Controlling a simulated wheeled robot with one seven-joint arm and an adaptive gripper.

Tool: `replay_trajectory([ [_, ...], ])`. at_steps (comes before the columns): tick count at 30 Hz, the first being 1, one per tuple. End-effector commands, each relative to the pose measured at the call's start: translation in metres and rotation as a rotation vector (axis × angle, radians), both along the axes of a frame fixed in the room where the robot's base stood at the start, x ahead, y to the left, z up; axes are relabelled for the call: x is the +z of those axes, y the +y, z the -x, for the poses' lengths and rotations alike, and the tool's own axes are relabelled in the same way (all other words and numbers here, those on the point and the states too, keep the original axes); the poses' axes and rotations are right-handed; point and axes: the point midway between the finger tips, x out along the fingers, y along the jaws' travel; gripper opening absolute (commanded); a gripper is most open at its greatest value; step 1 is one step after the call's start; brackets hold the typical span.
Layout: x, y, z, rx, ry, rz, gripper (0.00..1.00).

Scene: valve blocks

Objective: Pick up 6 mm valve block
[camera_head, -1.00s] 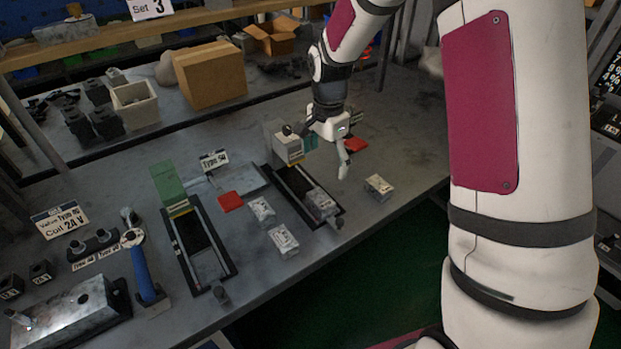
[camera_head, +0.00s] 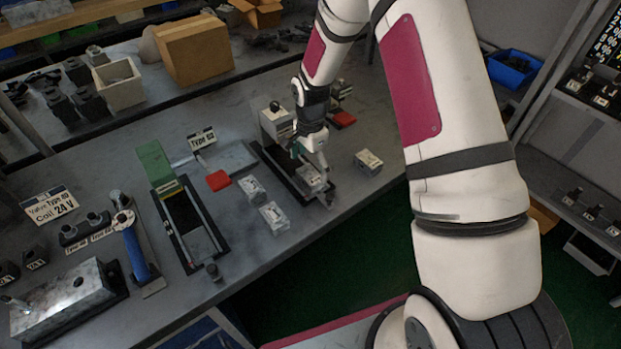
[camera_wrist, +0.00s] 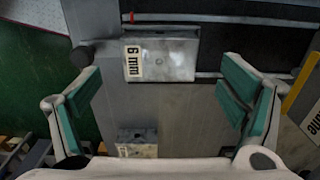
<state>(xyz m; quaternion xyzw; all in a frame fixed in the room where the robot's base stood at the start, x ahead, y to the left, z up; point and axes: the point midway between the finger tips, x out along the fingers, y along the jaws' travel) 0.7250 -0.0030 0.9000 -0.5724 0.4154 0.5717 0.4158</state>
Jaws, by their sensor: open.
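The 6 mm valve block (camera_wrist: 160,58) is a grey metal block with a white "6 mm" label. In the wrist view it lies at the dark edge of a black fixture (camera_wrist: 230,35), ahead of my fingers. My gripper (camera_wrist: 158,100) is open and empty, with its teal pads on either side, apart from the block. In the head view my gripper (camera_head: 314,165) is low over the near end of the black fixture (camera_head: 279,168). The block (camera_head: 316,183) there is partly hidden by my gripper.
Another labelled block (camera_wrist: 137,142) lies below in the wrist view; a similar block (camera_head: 368,162) stands right of the fixture. Two more blocks (camera_head: 252,189) and (camera_head: 274,217) lie to its left. A second fixture (camera_head: 190,228) stands further left. The table's front edge is close.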

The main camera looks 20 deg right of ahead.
Motion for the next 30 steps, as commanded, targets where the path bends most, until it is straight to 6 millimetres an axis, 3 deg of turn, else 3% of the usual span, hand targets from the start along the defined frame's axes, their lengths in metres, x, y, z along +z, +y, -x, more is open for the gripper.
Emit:
replay_trajectory([
  [9,-0.038,0.001,0.001,0.000,0.002,0.000,0.90],
  [19,-0.042,0.002,0.001,-0.001,0.001,0.000,0.88],
  [27,-0.042,0.001,0.001,-0.001,0.001,0.000,0.27],
  [29,-0.042,0.002,0.000,-0.001,0.000,0.000,0.17],
  [30,-0.042,0.002,0.000,-0.001,0.000,0.000,0.17],
])
